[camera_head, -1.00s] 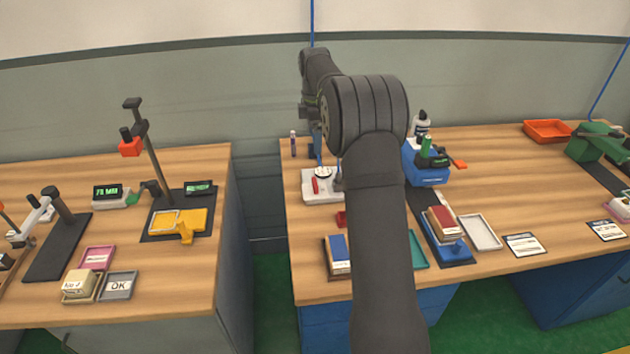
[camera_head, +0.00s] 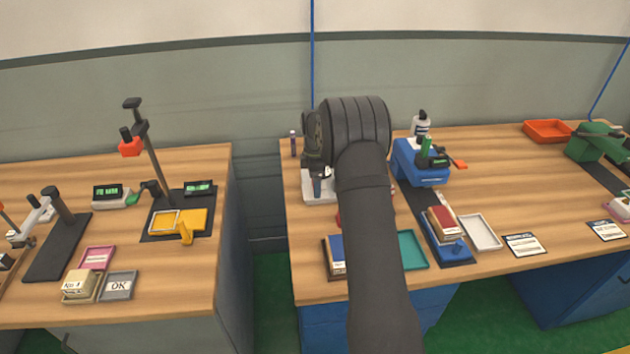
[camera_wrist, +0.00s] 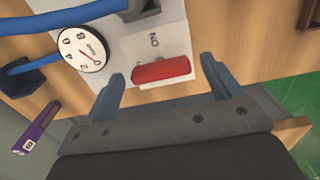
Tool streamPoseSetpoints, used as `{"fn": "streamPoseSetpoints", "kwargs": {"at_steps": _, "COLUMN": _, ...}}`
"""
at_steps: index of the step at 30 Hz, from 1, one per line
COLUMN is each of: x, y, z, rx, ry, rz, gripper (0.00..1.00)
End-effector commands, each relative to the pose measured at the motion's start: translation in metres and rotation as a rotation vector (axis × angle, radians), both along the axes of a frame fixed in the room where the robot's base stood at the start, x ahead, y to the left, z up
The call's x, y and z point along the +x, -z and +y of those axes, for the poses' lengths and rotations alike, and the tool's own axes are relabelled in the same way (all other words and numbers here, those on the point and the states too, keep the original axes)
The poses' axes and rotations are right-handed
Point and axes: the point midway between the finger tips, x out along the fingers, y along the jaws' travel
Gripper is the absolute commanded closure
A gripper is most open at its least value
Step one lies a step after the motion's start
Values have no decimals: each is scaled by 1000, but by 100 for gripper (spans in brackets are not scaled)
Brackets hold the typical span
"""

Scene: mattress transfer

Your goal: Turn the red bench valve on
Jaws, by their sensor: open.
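A round white gauge (camera_wrist: 84,48) with a red needle is at the left of the handle. My gripper (camera_wrist: 160,78) is open, its two blue fingers on either side of the handle; I cannot tell whether they touch it. In the head view my gripper (camera_head: 317,188) is low over the white plate (camera_head: 318,200), and my arm hides the handle there.
A blue hose (camera_wrist: 85,14) runs beside the gauge. A purple labelled item (camera_wrist: 38,128) is at the left in the wrist view.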

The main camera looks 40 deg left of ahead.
Motion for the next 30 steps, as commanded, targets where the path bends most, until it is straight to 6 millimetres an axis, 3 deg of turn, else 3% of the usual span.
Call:
{"fn": "streamPoseSetpoints", "kwargs": {"at_steps": 8, "x": 0, "y": 2, "z": 0, "rx": 0, "ry": 0, "rz": 0, "gripper": 16}}
{"fn": "streamPoseSetpoints", "kwargs": {"at_steps": 15, "x": 0, "y": 2, "z": 0, "rx": 0, "ry": 0, "rz": 0, "gripper": 60}}
{"fn": "streamPoseSetpoints", "kwargs": {"at_steps": 16, "x": 0, "y": 2, "z": 0, "rx": 0, "ry": 0, "rz": 0, "gripper": 61}}
{"fn": "streamPoseSetpoints", "kwargs": {"at_steps": 30, "x": 0, "y": 2, "z": 0, "rx": -1, "ry": 119, "rz": 2, "gripper": 61}}
